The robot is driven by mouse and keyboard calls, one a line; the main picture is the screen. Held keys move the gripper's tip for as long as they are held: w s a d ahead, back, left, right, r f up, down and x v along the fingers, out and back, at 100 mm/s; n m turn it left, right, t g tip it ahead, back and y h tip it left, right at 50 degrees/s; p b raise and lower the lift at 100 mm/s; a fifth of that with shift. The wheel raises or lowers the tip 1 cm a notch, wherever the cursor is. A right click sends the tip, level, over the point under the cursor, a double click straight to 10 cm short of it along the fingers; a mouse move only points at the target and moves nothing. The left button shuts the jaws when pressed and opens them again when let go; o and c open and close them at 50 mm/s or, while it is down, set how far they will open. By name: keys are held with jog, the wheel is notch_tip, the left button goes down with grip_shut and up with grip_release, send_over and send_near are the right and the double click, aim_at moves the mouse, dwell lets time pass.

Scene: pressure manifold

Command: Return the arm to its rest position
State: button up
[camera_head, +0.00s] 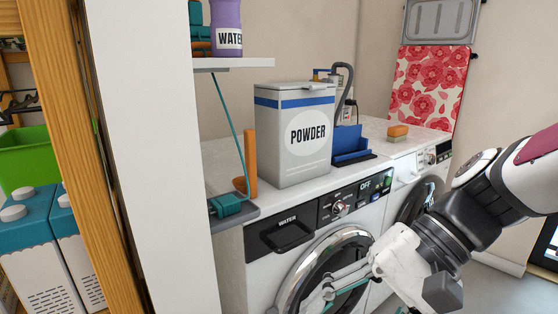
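My arm reaches in from the right, with its dark wrist (440,238) in front of the washing machines. My gripper (329,290) is at the lower middle, pointing left, in front of the round door (291,275) of the nearer washing machine (232,268). Its pale fingers with teal parts overlap the door in the picture. I cannot tell whether they touch it or whether they are open or shut. I see nothing clearly held.
A powder box (270,150), a blue holder (350,143) and a sponge (397,131) stand on the machines. A second machine (404,172) is behind my arm. A white panel (150,150) and a wooden post (70,120) stand at left. Grey floor (495,290) shows at lower right.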

jog(key=s+d+f+n+t+h, duration=0.15)
jog(key=s+d+n+h, duration=0.25)
jog(key=s+d+h, duration=0.65)
notch_tip(320, 180, up, 29)
jog(key=s+d+t+y+p, duration=0.1)
jog(key=t+p, duration=0.3)
jog(key=p, duration=2.3)
jog(key=shift+d+r+t, duration=0.15)
jog(key=shift+d+t, duration=0.2)
jog(key=shift+y, duration=0.25)
